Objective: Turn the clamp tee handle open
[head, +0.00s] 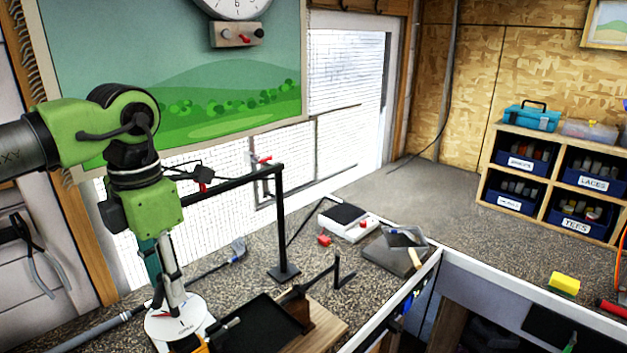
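My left gripper (166,290) points down at the lower left, above or at a round white-topped object (180,322). The arm and the steep angle hide whether its fingers are apart or hold anything. A black clamp-like fixture (299,303) sits on a wooden block (322,332) at the bottom centre. A thin black upright with a bent arm (337,272) stands at its right; I cannot tell for sure whether this is the tee handle. My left gripper is left of this fixture and apart from it.
A black stand (281,225) with a long bar rises behind the fixture. A black tray (262,328) lies left of the fixture. A white scale (347,222) and grey slab (393,256) lie farther back. The grey counter (440,190) at right is mostly clear before the bin shelf (547,180).

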